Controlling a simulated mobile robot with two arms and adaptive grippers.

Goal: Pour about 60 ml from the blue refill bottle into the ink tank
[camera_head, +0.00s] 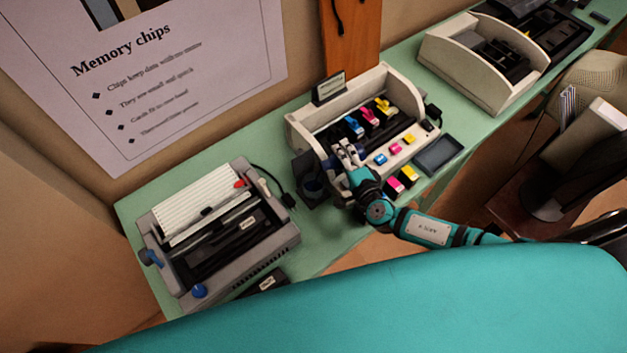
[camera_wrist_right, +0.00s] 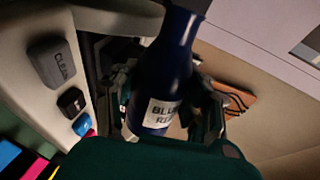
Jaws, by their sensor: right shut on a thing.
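The dark blue refill bottle (camera_wrist_right: 172,62) with a white label is between the fingers of my right gripper (camera_wrist_right: 168,98) in the right wrist view. In the head view my right gripper (camera_head: 346,157) is over the front left of the open printer (camera_head: 300,133); the bottle is hard to make out there. Inside the printer stand a cyan tank (camera_head: 353,127), a magenta tank (camera_head: 370,116) and a yellow tank (camera_head: 384,105). Any liquid level is too small to read. My left gripper is not in view.
A dark holder (camera_head: 308,186) stands left of my gripper. Colored buttons line the printer front, including a CLEAN button (camera_wrist_right: 52,62). A dark tray (camera_head: 439,155) lies right of them. A grey machine (camera_head: 215,230) stands left, a beige one (camera_head: 480,65) at far right.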

